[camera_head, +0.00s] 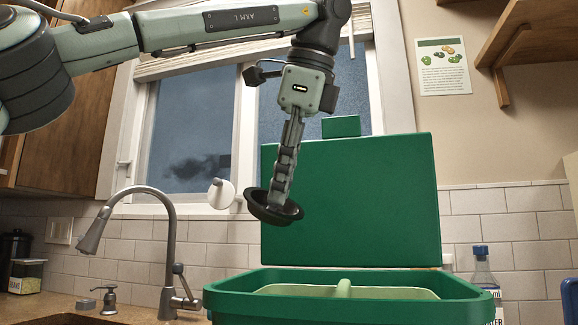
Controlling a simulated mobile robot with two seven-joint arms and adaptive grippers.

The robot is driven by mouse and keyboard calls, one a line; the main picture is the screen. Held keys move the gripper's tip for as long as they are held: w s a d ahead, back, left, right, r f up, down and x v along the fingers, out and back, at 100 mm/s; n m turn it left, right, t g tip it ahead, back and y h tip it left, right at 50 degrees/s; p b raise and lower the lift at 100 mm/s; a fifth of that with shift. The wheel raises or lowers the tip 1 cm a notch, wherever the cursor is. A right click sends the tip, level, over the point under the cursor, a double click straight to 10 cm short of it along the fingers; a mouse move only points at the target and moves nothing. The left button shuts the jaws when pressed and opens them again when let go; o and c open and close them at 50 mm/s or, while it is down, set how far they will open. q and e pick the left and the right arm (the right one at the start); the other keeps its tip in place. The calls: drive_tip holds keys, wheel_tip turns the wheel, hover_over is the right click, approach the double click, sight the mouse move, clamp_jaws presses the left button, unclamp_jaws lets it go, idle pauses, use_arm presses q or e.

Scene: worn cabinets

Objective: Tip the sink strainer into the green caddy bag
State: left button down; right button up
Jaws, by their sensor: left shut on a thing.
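The sink strainer (262,211) is a dark, shallow, round piece with a wide rim. My left gripper (282,190) points down from above and is shut on it, holding it in the air, slightly tilted. The strainer is above the left part of the green caddy (225,298) and apart from it. The caddy's lid (350,215) stands open behind. A pale green bag (400,293) lines the caddy's mouth, with a pale ridge across the middle. The inside of the bag and the strainer's contents are hidden. My right gripper is not in view.
A grey faucet (170,240) and soap dispenser (109,299) stand at left by the sink's dark edge (70,320). A white round object (221,193) shows left of the strainer. A clear bottle (483,270) stands right of the caddy. A wooden shelf (530,45) juts out upper right.

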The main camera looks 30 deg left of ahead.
use_arm(q)
drive_tip(key=shift+w+a+f+g+h+p, duration=0.1)
drive_tip(key=shift+a+g+h+p, duration=0.1)
drive_tip(key=shift+h, duration=0.25)
drive_tip(key=shift+a+f+g+h+p, duration=0.1)
drive_tip(key=shift+h+p, duration=0.1)
drive_tip(key=shift+h, duration=0.25)
drive_tip(key=shift+w+a+f+g+h, duration=0.15)
drive_tip(key=shift+a+f+g+h, duration=0.35)
drive_tip(key=shift+h, duration=0.6)
drive_tip(key=shift+a+f+h+p, duration=0.1)
drive_tip(key=shift+f+h+p, duration=0.3)
drive_tip(key=shift+h, duration=0.4)
drive_tip(key=shift+w+a+f+g+h, duration=0.1)
drive_tip(key=shift+a+f+g+h, duration=0.2)
drive_tip(key=shift+f+h, duration=0.1)
drive_tip(key=shift+d+r, duration=0.1)
drive_tip(key=shift+d, duration=0.05)
